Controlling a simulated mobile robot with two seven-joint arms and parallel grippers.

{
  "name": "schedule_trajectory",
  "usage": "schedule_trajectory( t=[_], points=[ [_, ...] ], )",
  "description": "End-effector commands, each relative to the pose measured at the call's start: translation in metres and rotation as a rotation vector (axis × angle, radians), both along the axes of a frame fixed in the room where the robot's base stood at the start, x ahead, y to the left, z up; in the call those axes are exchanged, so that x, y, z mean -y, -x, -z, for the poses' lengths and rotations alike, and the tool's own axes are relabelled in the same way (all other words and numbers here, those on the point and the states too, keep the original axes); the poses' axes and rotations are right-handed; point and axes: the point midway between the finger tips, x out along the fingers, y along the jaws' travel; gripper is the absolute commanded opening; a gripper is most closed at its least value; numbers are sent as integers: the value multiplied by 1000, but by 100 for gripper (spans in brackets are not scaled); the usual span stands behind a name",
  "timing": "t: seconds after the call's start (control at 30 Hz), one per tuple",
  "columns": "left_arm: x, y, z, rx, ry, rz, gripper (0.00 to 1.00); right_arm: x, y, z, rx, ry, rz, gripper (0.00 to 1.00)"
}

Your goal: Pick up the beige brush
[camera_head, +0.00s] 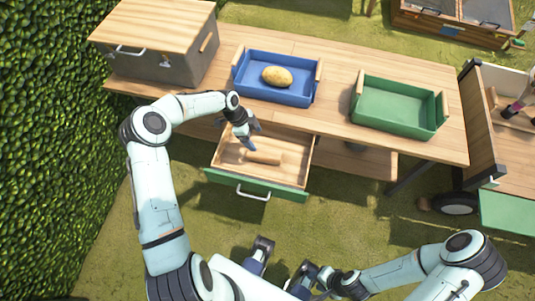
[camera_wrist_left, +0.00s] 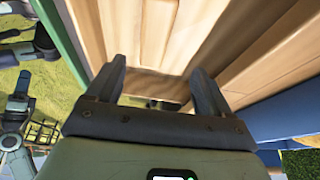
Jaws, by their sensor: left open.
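The beige brush (camera_head: 263,158) lies in the open wooden drawer (camera_head: 228,177) with a green front, under the table. Its handle shows in the head view; one end is close to my left gripper. My left gripper (camera_head: 250,140) is over the back part of the drawer, fingers pointing down, open. In the left wrist view its two fingers (camera_wrist_left: 158,85) are wide apart with wooden surfaces beyond them; I cannot make out the brush there for certain. My right gripper (camera_head: 316,279) is low at the bottom of the head view, far from the drawer; its jaws are unclear.
On the table (camera_head: 335,130) stand a blue tray (camera_head: 268,95) holding a potato (camera_head: 277,76), a green tray (camera_head: 393,121) and a grey box with a wooden lid (camera_head: 178,70). A hedge (camera_head: 50,130) is at left, a wheeled wooden cart (camera_head: 480,125) at right. Open grass lies before the drawer.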

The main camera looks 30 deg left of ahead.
Motion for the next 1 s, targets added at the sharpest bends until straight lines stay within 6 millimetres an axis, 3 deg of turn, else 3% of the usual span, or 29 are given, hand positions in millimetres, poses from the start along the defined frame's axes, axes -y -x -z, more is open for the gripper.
schedule_trajectory(
  t=[0.3, 1.0],
  points=[
    [22, -5, 53, -2, 3, 0, 81, 0, -1, 1, 5, 1, 1, 38],
    [49, -6, 118, 0, 1, -2, 81, 0, -2, 2, 7, 1, 1, 38]
  ],
)
